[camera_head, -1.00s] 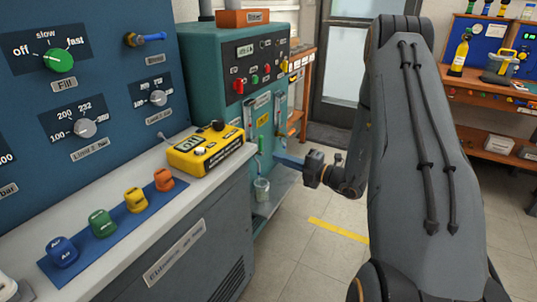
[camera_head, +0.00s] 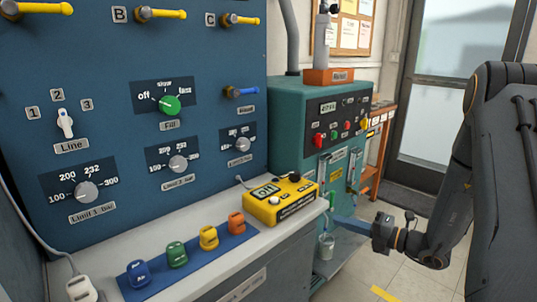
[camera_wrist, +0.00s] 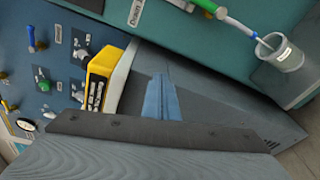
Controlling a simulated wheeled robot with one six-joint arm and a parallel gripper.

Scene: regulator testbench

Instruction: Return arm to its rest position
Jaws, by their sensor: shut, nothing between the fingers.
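My arm stands at the right of the head view, its forearm bent down and reaching left. My gripper (camera_head: 350,225) is at the end of it, with blue fingers pointing left toward the gap by the teal cabinet. In the wrist view the blue fingers (camera_wrist: 161,98) are together with nothing between them. In the head view the gripper is in front of the teal cabinet (camera_head: 290,120) and to the right of the yellow meter box (camera_head: 279,201). I cannot tell its exact distance from the cabinet.
The blue panel (camera_head: 110,120) with knobs and a grey bench (camera_head: 190,270) fill the left. Several coloured caps lie on a blue mat (camera_head: 135,291). Floor (camera_head: 360,275) is open below the gripper.

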